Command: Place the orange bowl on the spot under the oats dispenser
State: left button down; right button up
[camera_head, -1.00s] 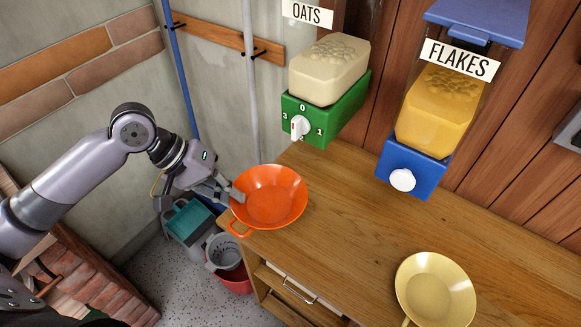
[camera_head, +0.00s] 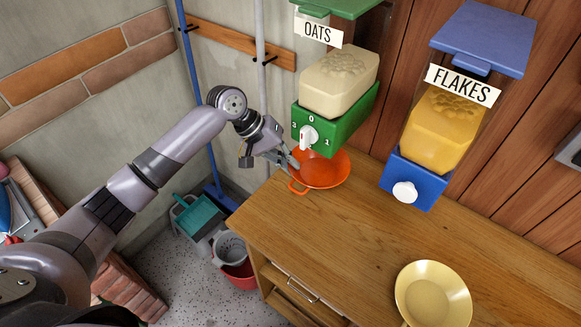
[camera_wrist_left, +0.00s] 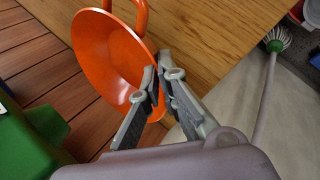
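The orange bowl (camera_head: 326,171) is at the back left of the wooden counter, below the green oats dispenser (camera_head: 335,121), which hides part of it. My left gripper (camera_head: 290,163) is at the bowl's left rim. In the left wrist view my left gripper (camera_wrist_left: 157,88) has its fingers closed on the rim of the orange bowl (camera_wrist_left: 108,56). I cannot tell whether the bowl touches the counter. The spot under the dispenser is not visible. My right gripper is not in view.
The blue flakes dispenser (camera_head: 416,178) hangs on the wall to the right. A yellow bowl (camera_head: 432,292) stands at the counter's front right. The middle of the wooden counter (camera_head: 340,240) is clear. Buckets (camera_head: 232,252) stand on the floor to the left.

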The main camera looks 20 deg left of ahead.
pick_arm(q)
jog(key=shift+w+d+f+p, duration=0.1)
jog(key=shift+w+f+p, duration=0.1)
jog(key=shift+f, duration=0.6)
jog(key=shift+w+f+p, duration=0.1)
jog(key=shift+f+p, duration=0.05)
jog(key=shift+f, duration=0.6)
jog(key=shift+s+f, duration=0.1)
jog(key=c, duration=1.8)
grip_release()
jog(key=b+v, duration=0.1)
jog(key=v, duration=1.1)
